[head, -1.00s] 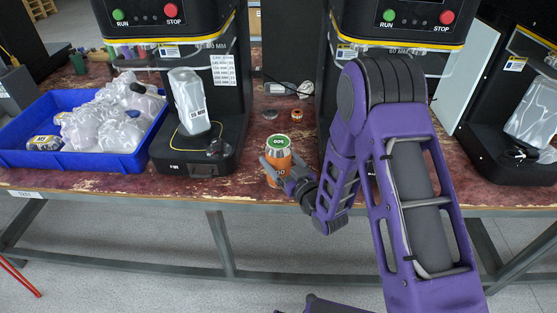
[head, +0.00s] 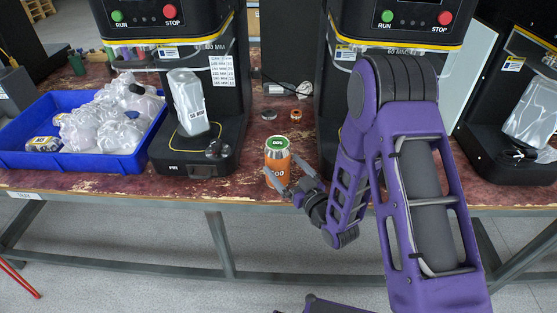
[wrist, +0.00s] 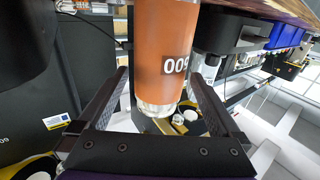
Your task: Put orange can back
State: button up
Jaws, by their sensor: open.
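The orange can (head: 277,160) with a green-marked lid stands upright near the front edge of the red worn bench (head: 130,183), between two seamer machines. In the wrist view the orange can (wrist: 165,50) shows its 009 label close ahead, between and beyond the fingertips. My gripper (head: 283,181) is open at the can's front right side, low on the can. In the wrist view my gripper (wrist: 158,85) has its two dark fingers spread with a gap to the can on each side. Nothing is held.
A blue bin (head: 75,160) with clear plastic bags stands at the left. The left seamer (head: 195,150) has a bagged item on its base. Two small rings (head: 269,114) lie behind the can. A further seamer (head: 515,165) stands at the right.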

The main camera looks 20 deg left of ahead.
jog(key=v, duration=0.8)
